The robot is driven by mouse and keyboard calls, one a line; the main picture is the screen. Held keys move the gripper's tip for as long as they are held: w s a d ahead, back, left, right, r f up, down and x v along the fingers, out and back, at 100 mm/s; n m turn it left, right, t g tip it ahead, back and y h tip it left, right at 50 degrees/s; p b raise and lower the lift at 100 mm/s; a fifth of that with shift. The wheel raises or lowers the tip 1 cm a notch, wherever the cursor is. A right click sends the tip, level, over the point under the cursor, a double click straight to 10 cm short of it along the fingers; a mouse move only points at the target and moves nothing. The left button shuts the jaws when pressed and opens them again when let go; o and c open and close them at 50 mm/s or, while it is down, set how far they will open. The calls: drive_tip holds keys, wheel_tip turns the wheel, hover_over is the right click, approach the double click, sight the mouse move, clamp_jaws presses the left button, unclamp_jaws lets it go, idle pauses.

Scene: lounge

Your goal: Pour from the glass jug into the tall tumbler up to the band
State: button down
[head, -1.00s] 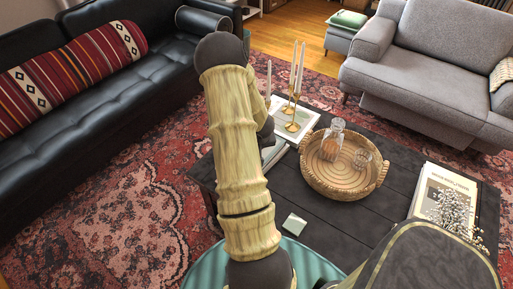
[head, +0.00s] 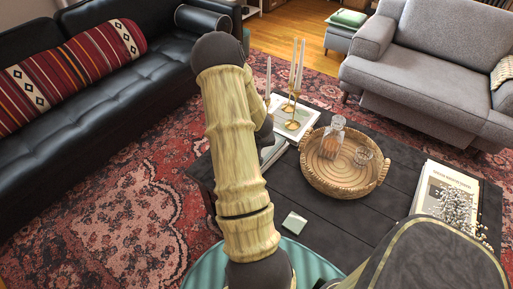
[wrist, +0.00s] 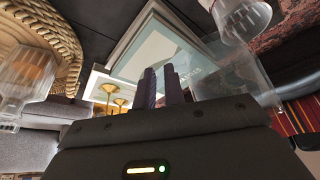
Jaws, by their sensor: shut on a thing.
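My gripper (wrist: 162,88) shows in the wrist view with its two dark fingers close together. Beside them, to the right, is a large clear glass body that looks like the glass jug (wrist: 235,78). The fingers appear shut on its handle, though the grip itself is hard to see. Another clear glass (wrist: 241,14), probably the tall tumbler, is partly cut off at the top of the wrist view, close to the jug. I cannot make out its band or any liquid level. In the head view my arm hides the gripper, the jug and this glass.
A round wicker tray (head: 322,184) on the dark coffee table (head: 345,225) holds a decanter (head: 332,140) and a short glass (head: 363,156). Brass candlesticks (head: 292,108) stand behind. A coaster (head: 294,222) lies near the front; books (head: 430,190) lie at the right.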

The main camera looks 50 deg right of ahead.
drive_tip(key=shift+f+b, duration=1.65)
drive_tip(key=shift+b, duration=0.5)
drive_tip(key=shift+s+d+r+n+g+h+b, duration=0.1)
drive_tip(key=shift+d+r+n+g+h+b, duration=0.1)
drive_tip(key=shift+r+g+h+b, duration=0.5)
drive_tip(key=shift+s+d+r+n+g+h+b, duration=0.1)
drive_tip(key=shift+r+n+g+h+b, duration=0.25)
drive_tip(key=shift+b, duration=0.65)
idle(0.3)
drive_tip(key=shift+r+p, duration=0.3)
drive_tip(key=shift+p, duration=0.2)
idle(0.6)
idle(0.9)
drive_tip(key=shift+f+b, duration=0.35)
drive_tip(key=shift+b, duration=0.05)
drive_tip(key=shift+f+n+h+b, duration=0.25)
drive_tip(key=shift+f+b, duration=0.5)
drive_tip(key=shift+b, duration=0.1)
idle(0.6)
